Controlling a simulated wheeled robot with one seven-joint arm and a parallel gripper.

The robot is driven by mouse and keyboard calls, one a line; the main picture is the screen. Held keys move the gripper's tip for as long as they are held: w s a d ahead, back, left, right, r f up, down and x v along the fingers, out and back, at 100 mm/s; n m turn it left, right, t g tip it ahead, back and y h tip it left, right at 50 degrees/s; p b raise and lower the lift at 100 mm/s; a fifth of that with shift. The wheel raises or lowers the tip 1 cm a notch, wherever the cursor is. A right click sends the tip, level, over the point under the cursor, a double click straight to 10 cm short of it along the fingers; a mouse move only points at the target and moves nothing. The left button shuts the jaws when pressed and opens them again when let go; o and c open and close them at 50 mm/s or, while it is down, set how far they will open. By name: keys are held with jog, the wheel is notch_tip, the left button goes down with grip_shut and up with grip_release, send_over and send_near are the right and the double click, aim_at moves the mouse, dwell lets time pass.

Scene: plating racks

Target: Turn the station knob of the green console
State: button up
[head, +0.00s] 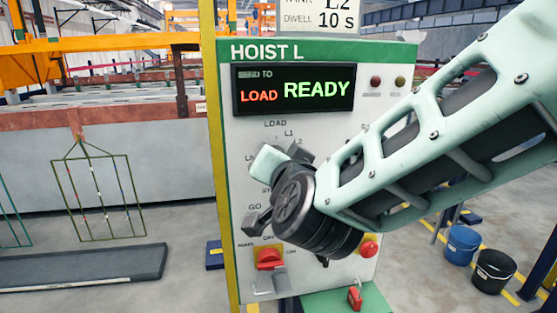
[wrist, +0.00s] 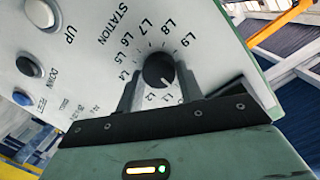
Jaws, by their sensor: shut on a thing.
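The green console (head: 316,49) has a green header reading HOIST L and a grey-white panel. Its display (head: 293,90) reads SEND TO LOAD and READY. In the wrist view the round black station knob (wrist: 158,71) sits in a ring of labels up to L9. My gripper (wrist: 160,80) is shut on the knob, with one finger on each side. A pale pointer mark on the knob points toward the lower labels, near L1. In the head view my wrist and gripper cover the knob and part of the dial.
Beside the dial in the wrist view are a white UP button (wrist: 40,13), a DOWN button (wrist: 30,66) and a blue button (wrist: 22,98). Lower on the panel are a red switch (head: 270,258) and a red button (head: 368,249). Blue (head: 462,244) and black (head: 493,270) buckets stand right.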

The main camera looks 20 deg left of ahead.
jog(key=o, duration=1)
jog(key=b+v, duration=0.3)
jog(key=v, duration=1.4)
jog(key=shift+s, duration=0.2)
jog(key=shift+d+f, duration=0.1)
jog(key=shift+d, duration=0.05)
